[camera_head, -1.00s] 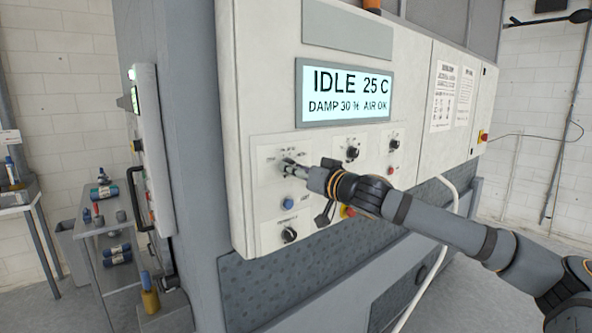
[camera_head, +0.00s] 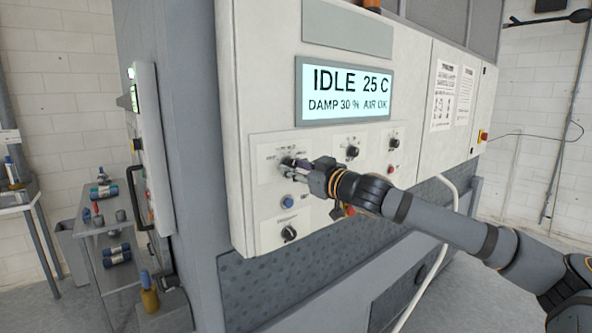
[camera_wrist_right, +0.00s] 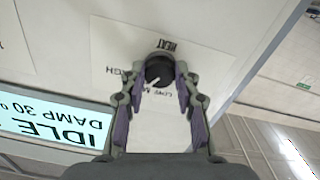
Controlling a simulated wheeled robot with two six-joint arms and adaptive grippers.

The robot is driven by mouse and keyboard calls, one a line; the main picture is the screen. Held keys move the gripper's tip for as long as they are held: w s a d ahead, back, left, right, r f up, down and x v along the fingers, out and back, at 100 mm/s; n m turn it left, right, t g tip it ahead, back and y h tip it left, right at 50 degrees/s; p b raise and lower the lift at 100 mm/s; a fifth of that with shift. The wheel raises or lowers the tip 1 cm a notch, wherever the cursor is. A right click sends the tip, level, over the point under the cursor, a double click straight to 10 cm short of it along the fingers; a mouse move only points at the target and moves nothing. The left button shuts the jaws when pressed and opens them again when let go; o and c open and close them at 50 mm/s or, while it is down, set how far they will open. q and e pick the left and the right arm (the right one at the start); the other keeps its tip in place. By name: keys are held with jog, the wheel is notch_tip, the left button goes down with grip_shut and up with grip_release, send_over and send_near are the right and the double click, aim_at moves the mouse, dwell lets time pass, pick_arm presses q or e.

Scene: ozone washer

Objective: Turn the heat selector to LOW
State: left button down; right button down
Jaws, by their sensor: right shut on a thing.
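The heat selector (camera_wrist_right: 159,69) is a round black knob with a white pointer line, on a pale plate labelled HEAT. In the right wrist view the lettering is upside down, and the pointer slants down-left towards a partly hidden label starting with M, with LOW to its right. My right gripper (camera_wrist_right: 160,76) has its purple-padded fingers on either side of the knob, shut on it. In the head view, the right gripper (camera_head: 291,168) reaches in from the right and mostly hides the knob. My left gripper is not in view.
A blue button (camera_head: 287,202) sits just below the heat plate, with another black knob (camera_head: 289,233) lower down. A middle knob (camera_head: 352,151) and a right knob (camera_head: 394,143) are to the right. The display (camera_head: 345,92) above reads IDLE 25 C.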

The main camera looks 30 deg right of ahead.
jog(key=n, duration=0.5)
jog(key=shift+n, duration=0.3)
jog(key=shift+d+r+n+b, duration=0.1)
jog(key=shift+n+b, duration=0.5)
jog(key=shift+n, duration=1.6)
jog(key=c, duration=1)
grip_release()
jog(key=shift+r, duration=0.1)
